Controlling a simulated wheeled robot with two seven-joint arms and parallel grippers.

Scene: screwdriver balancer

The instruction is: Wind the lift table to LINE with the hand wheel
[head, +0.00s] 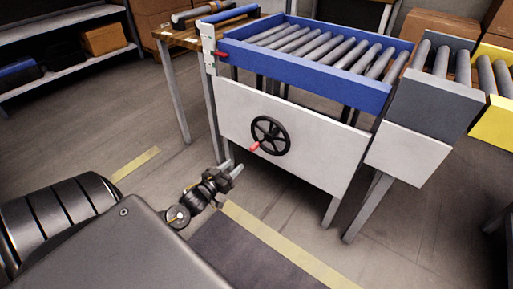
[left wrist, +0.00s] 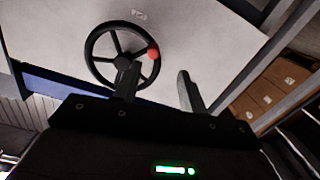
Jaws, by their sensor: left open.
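The black hand wheel (head: 270,136) is mounted on the white front panel of the lift table. Its red handle (head: 254,146) is at the wheel's lower left in the head view. The wheel (left wrist: 92,64) and red handle (left wrist: 153,53) also show in the left wrist view. The lift table's blue roller top (head: 300,75) has a white scale post (head: 209,50) at its left, with red and green marks too small to read. My left gripper (head: 234,169) is open and empty, below and left of the wheel, apart from the handle. My right gripper is not in view.
A grey roller section (head: 432,95) and a yellow one (head: 494,125) stand at the right. A wooden bench (head: 180,40) is behind left, and shelves (head: 60,75) stand far left. A dark mat (head: 240,250) with a yellow edge lies on open floor in front.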

